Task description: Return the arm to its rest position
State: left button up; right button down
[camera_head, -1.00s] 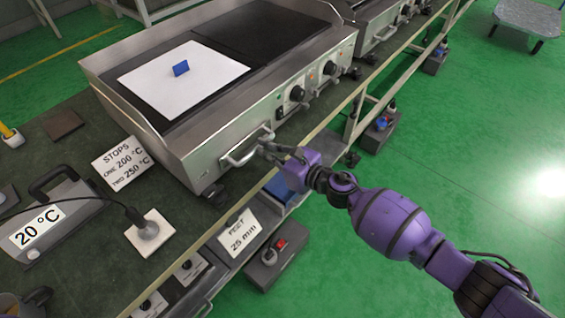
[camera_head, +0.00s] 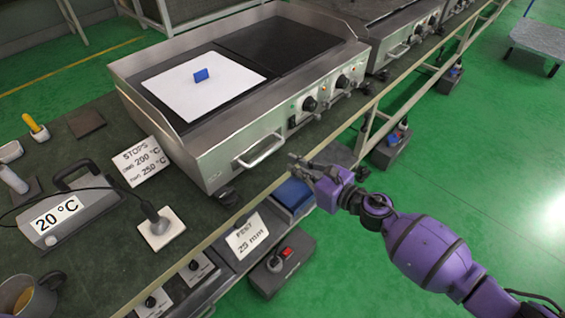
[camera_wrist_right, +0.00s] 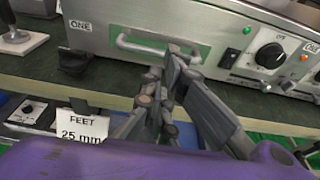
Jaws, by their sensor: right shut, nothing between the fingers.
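My right arm is purple and comes in from the lower right of the head view. Its gripper (camera_head: 296,163) is shut and empty, in front of the griddle (camera_head: 228,137) near the bench's front edge. The gripper is apart from the griddle's front handle (camera_head: 262,150) in the head view. In the right wrist view the gripper fingers (camera_wrist_right: 172,75) are close together, with the handle (camera_wrist_right: 160,45) behind them. My left gripper is not in view.
A lower shelf holds a FEET 25 mm card (camera_head: 246,236).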

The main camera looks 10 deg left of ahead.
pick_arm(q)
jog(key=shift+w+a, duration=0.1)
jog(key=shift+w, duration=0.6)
pick_arm(e)
jog(key=v, duration=0.5)
jog(key=shift+d, duration=0.4)
